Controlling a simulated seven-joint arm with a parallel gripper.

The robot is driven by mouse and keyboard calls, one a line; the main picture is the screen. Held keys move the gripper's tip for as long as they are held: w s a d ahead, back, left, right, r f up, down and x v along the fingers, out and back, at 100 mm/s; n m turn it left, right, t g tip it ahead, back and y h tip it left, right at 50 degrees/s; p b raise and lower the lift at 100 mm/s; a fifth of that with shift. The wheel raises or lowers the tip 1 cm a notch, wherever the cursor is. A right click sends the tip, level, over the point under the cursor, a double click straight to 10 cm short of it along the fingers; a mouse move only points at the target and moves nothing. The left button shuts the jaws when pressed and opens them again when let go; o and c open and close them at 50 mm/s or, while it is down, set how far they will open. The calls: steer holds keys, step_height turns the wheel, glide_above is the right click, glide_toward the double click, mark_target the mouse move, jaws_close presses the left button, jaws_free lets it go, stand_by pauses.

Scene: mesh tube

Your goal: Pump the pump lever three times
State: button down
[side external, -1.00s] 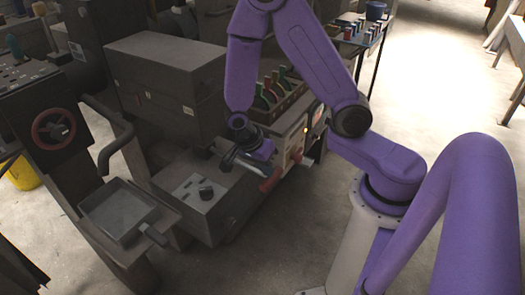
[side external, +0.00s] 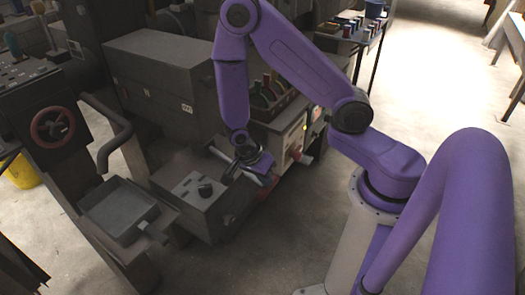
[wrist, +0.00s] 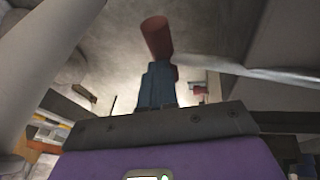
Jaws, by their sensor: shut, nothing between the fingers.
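The red grip of the pump lever (wrist: 157,37) shows in the wrist view, just beyond my fingertips. A pale metal rod (wrist: 245,71) runs from near it toward the right edge. My gripper (wrist: 157,72) is shut and empty, its blue-grey fingers together and overlapping the base of the red grip in the picture. I cannot tell whether they touch it. In the side view my gripper (side external: 260,174) points down beside the low grey box. The lever is mostly hidden or too dark there to make out its exact angle.
The low grey box with a black knob (side external: 205,188) stands left of my gripper. A light panel with a red knob (side external: 303,157) is on the right. Behind are a large grey cabinet (side external: 165,75) and coloured levers. Open floor lies in front.

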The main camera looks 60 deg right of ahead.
steer(key=s+a+r, duration=0.2)
steer(key=a+r, duration=0.1)
steer(key=r, duration=0.6)
steer(key=shift+r, duration=0.2)
stand_by(0.9)
step_height(320, 180, up, 27)
steer(key=w+a, duration=0.3)
steer(key=w, duration=0.6)
steer(key=f, duration=0.5)
steer(key=shift+d, duration=0.2)
steer(key=shift+f, duration=0.1)
